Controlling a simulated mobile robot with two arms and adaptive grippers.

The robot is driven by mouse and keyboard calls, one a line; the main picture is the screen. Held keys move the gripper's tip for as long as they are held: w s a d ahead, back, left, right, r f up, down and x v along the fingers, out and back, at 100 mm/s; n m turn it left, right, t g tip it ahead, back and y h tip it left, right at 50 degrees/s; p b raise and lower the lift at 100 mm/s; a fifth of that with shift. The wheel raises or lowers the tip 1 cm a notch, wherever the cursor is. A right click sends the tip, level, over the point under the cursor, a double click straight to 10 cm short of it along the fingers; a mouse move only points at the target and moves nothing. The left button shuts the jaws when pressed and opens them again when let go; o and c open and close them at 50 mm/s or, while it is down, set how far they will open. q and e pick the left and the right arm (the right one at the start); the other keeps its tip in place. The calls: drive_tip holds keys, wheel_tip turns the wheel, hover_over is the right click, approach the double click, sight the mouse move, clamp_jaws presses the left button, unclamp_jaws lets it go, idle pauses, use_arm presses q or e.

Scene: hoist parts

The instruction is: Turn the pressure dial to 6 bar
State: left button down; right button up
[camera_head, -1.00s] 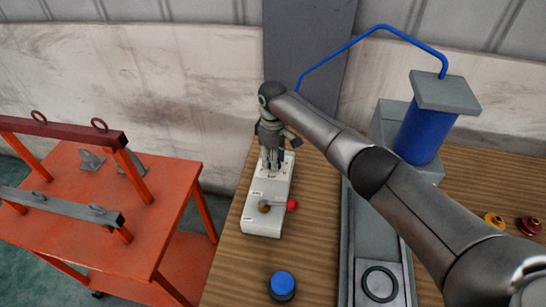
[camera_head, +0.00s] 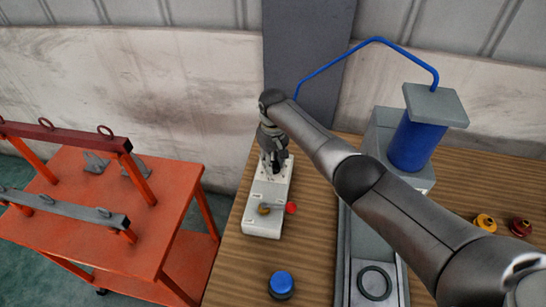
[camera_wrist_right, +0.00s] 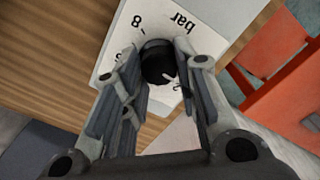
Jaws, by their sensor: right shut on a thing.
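The pressure dial (camera_wrist_right: 158,62) is a dark round knob on a white face plate (camera_wrist_right: 118,30), seen in the right wrist view. A white pointer mark shows on the knob's near side. The printed "8" and "bar" can be read; other digits are partly covered by the fingers, so I cannot tell the exact setting. My right gripper (camera_wrist_right: 160,75) is shut on the dial, one finger on each side. In the head view my right gripper (camera_head: 272,164) reaches down onto the far end of the pale control box (camera_head: 262,226) and hides the dial. My left gripper is not in view.
The box also carries a brass pivot (camera_head: 264,209) and a red-knobbed lever (camera_head: 290,207). A blue-capped button (camera_head: 281,283) stands in front. A grey fixture with a blue cylinder (camera_head: 414,145) is to the right. An orange cart (camera_head: 100,215) is at left.

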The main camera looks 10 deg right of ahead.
drive_tip(key=m+p, duration=0.1)
drive_tip(key=m, duration=0.2)
drive_tip(key=shift+r+m, duration=0.15)
drive_tip(key=shift+m, duration=0.25)
drive_tip(key=m+p, duration=0.1)
drive_tip(key=m, duration=0.2)
drive_tip(key=shift+d+m+p, duration=0.1)
drive_tip(key=shift+m+p, duration=0.2)
drive_tip(key=m+p, duration=0.1)
drive_tip(key=m, duration=0.2)
drive_tip(key=shift+m, duration=0.3)
drive_tip(key=m, duration=0.4)
drive_tip(key=shift+d+p, duration=0.15)
drive_tip(key=shift+p, duration=0.15)
drive_tip(key=m, duration=0.7)
drive_tip(key=shift+s+m+p, duration=0.1)
drive_tip(key=shift+m+p, duration=0.25)
drive_tip(key=shift+m, duration=0.05)
drive_tip(key=m, duration=0.6)
drive_tip(key=shift+s, duration=0.1)
drive_tip(key=shift+m, duration=0.4)
